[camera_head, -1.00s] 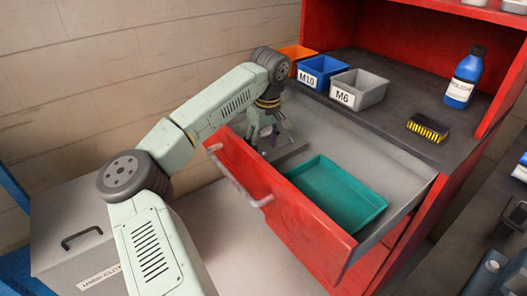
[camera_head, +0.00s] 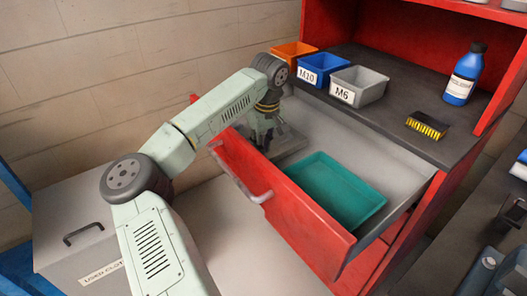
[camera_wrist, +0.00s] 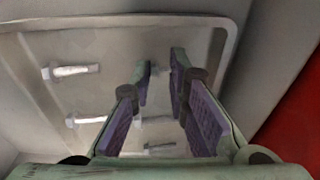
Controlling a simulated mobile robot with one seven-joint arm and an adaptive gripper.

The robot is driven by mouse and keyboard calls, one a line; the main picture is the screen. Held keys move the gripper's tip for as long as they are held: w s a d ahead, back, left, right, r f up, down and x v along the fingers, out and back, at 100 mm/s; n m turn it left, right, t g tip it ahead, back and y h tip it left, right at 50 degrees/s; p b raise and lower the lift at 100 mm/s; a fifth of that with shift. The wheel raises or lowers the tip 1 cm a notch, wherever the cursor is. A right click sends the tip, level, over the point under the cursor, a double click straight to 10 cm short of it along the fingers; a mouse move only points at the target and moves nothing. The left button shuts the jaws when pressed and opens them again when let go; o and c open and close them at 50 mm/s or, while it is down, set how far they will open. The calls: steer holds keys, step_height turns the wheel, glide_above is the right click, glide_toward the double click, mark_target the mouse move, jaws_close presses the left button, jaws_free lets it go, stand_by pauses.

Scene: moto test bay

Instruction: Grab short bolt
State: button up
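My gripper (camera_wrist: 160,80) points down into a grey tray (camera_wrist: 150,30) inside the open drawer. Its two purple-padded fingers stand apart, with a narrow gap at the tips. Several silver bolts lie in the tray. One bolt (camera_wrist: 70,71) is left of the fingers, another (camera_wrist: 86,120) is at lower left, and a shorter-looking one (camera_wrist: 160,147) is low between the finger bases. A pale piece shows between the fingers, partly hidden. I cannot tell surely which bolt is the short one. In the head view my gripper (camera_head: 263,140) hides most of the tray (camera_head: 290,143).
The red drawer front (camera_head: 285,215) stands close to my gripper. A green tray (camera_head: 335,190) lies beside the grey one. Orange (camera_head: 293,53), blue M10 (camera_head: 320,68) and grey M6 (camera_head: 358,86) bins stand on the shelf above, with a blue bottle (camera_head: 464,75) and a brush (camera_head: 427,126).

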jaws_close()
